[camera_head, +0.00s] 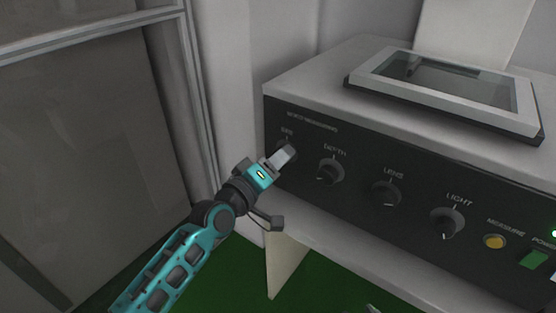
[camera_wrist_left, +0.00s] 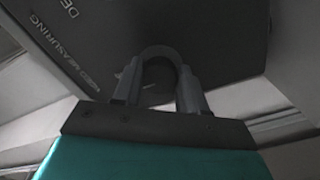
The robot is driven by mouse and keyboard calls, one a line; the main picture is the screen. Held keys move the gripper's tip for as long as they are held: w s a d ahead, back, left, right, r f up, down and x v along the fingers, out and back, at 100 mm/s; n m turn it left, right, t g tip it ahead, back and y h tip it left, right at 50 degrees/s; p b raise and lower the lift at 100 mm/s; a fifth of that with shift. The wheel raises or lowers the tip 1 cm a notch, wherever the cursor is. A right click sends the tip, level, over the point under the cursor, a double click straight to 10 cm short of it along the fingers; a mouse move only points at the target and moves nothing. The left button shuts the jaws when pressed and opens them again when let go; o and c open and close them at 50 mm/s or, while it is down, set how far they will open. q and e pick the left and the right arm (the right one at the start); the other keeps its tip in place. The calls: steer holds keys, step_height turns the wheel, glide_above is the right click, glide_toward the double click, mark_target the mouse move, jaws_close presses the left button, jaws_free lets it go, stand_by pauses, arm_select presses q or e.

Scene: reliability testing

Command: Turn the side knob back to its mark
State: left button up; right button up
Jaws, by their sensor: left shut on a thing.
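The side knob is the leftmost of the dark round knobs on the black front panel (camera_head: 300,180), under a small label too faint to read surely. My left gripper (camera_head: 284,156) is shut on this knob and hides most of it in the head view. In the left wrist view the dark rounded knob (camera_wrist_left: 160,55) sits between the two grey fingers of the gripper (camera_wrist_left: 160,88). The knob's pointer and its mark cannot be made out. A small grey tip at the bottom edge looks like my right gripper (camera_head: 371,309); its jaws cannot be judged.
Right of the side knob are the DEPTH knob (camera_head: 330,171), the LENS knob (camera_head: 385,193) and the LIGHT knob (camera_head: 447,222). Farther right are a yellow MEASURE button (camera_head: 495,242) and a green power switch (camera_head: 534,260). A framed glass plate (camera_head: 450,80) tops the machine.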

arm_select(q)
steer(key=o, duration=1.1)
steer(key=shift+c, duration=0.2)
steer(key=shift+s+a, duration=0.1)
steer(key=p+v, duration=0.1)
steer(key=v, duration=1.1)
steer(key=shift+s+a, duration=0.2)
steer(key=shift+s, duration=0.05)
arm_select(e)
steer(key=shift+s+d+r, duration=0.1)
steer(key=shift+d+r, duration=0.1)
steer(key=shift+r, duration=0.15)
